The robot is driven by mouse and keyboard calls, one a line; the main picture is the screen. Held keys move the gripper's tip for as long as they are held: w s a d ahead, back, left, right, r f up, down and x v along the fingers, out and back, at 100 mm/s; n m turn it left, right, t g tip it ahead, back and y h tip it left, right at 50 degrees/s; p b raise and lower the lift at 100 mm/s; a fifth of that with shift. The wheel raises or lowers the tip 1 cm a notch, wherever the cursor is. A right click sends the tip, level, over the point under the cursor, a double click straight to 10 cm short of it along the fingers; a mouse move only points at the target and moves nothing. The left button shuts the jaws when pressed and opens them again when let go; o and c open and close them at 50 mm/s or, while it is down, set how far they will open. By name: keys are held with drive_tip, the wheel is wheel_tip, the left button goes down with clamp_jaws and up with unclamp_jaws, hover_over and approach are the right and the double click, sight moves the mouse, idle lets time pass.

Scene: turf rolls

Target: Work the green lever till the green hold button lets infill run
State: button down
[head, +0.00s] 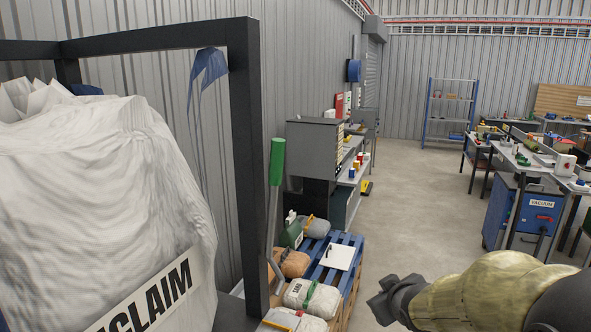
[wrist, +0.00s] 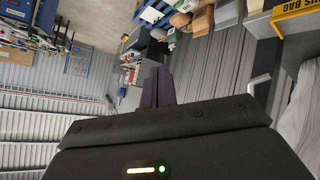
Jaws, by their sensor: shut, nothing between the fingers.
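A green lever (head: 277,162) stands upright on a grey shaft at the middle left of the head view, just right of a dark frame post. I cannot make out a green hold button in either view. My gripper (head: 378,302) is at the bottom of the head view, to the right of the lever and well apart from it. In the wrist view its fingers (wrist: 158,88) are together and empty.
A dark frame (head: 245,150) holds a large white bag (head: 95,190) reading "CLAIM" at left. A blue pallet (head: 345,243) with sacks stands low behind the lever. A grey cabinet (head: 312,150) and benches are beyond. The floor (head: 405,210) at centre right is clear.

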sight(282, 162)
drive_tip(key=w+a+r+n+t+y, duration=0.25)
drive_tip(key=r+n+y, duration=0.2)
drive_tip(key=r, duration=0.35)
drive_tip(key=w+a+r+n+t+y, duration=0.2)
drive_tip(key=w+r+n+t+y, duration=0.15)
drive_tip(key=r+n, duration=0.4)
drive_tip(key=s+a+r+n+g+y+b, duration=0.1)
drive_tip(key=s+a+r+n+g+y, duration=0.2)
drive_tip(key=r+n+g+y, duration=0.3)
wheel_tip(282, 162, up, 2)
drive_tip(key=s+n+y, duration=0.1)
drive_tip(key=n+y, duration=0.1)
drive_tip(key=n, duration=0.3)
drive_tip(key=shift+s+a+r+n+g, duration=0.2)
drive_tip(key=shift+s+a+n+g, duration=0.1)
drive_tip(key=shift+s+g, duration=0.1)
drive_tip(key=p+x, duration=0.2)
drive_tip(key=x, duration=0.2)
drive_tip(key=p+x, duration=0.2)
drive_tip(key=x, duration=0.2)
drive_tip(key=p+x, duration=0.3)
drive_tip(key=x, duration=0.2)
drive_tip(key=shift+s+r, duration=0.1)
drive_tip(key=shift+r, duration=0.3)
drive_tip(key=shift+a, duration=0.3)
drive_tip(key=shift+w+a+f+p, duration=0.15)
drive_tip(key=shift+w+p, duration=0.15)
drive_tip(key=shift+w, duration=0.1)
